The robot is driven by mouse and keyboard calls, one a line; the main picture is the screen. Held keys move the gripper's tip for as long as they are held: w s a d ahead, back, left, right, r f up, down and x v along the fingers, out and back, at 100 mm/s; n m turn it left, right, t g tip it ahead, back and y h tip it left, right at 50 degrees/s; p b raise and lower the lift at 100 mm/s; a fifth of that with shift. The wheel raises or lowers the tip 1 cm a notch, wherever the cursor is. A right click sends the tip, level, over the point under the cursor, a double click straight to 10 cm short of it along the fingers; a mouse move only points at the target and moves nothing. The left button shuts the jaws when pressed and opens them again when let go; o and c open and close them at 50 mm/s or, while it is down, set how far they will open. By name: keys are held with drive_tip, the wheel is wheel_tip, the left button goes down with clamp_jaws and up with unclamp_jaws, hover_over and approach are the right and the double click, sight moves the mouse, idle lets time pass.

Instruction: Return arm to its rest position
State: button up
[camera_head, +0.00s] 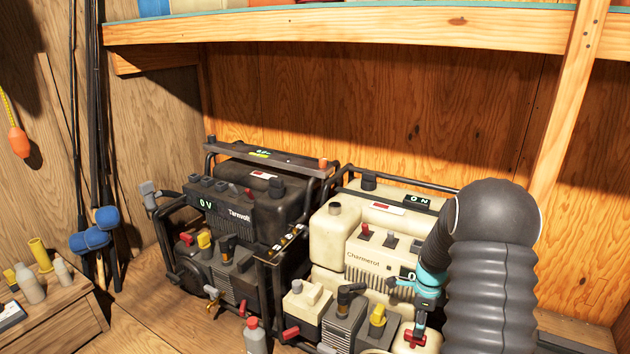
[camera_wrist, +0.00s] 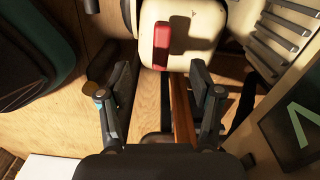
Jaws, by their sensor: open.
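My gripper (camera_wrist: 158,82) is open in the wrist view, its two dark fingers spread wide with nothing held between them. Beyond the fingertips is a cream machine part with a red piece (camera_wrist: 161,45) on it. In the head view my dark ribbed arm comes in from the lower right and bends down to a teal wrist. The wrist is in front of the cream Charmerol generator (camera_head: 362,258), close to its front panel. Whether my gripper touches the generator cannot be told.
A black Tarnvolt generator (camera_head: 238,215) stands directly left of the cream one. A wooden shelf (camera_head: 330,32) runs overhead, with a wooden post (camera_head: 565,120) at the right. Fishing rods lean at the left, near a low wooden bench (camera_head: 50,312) with small bottles.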

drive_tip(key=shift+s+a+n, duration=0.1)
drive_tip(key=shift+s+n, duration=0.15)
drive_tip(key=shift+n, duration=0.65)
drive_tip(key=s+a+r+n+t, duration=0.2)
drive_tip(key=s+a+r+n, duration=0.3)
drive_tip(key=s+r+n, duration=0.2)
drive_tip(key=s+a+r+n+t, duration=0.1)
drive_tip(key=s+a+r+n, duration=0.5)
drive_tip(key=s+r, duration=0.5)
drive_tip(key=s+a+r+n+t, duration=0.2)
drive_tip(key=s+a+r+n, duration=0.4)
drive_tip(key=r, duration=0.6)
drive_tip(key=s+n+p, duration=0.1)
drive_tip(key=s+n, duration=0.1)
drive_tip(key=s, duration=0.1)
drive_tip(key=shift+s+a+t, duration=0.25)
drive_tip(key=shift+s+t, duration=0.05)
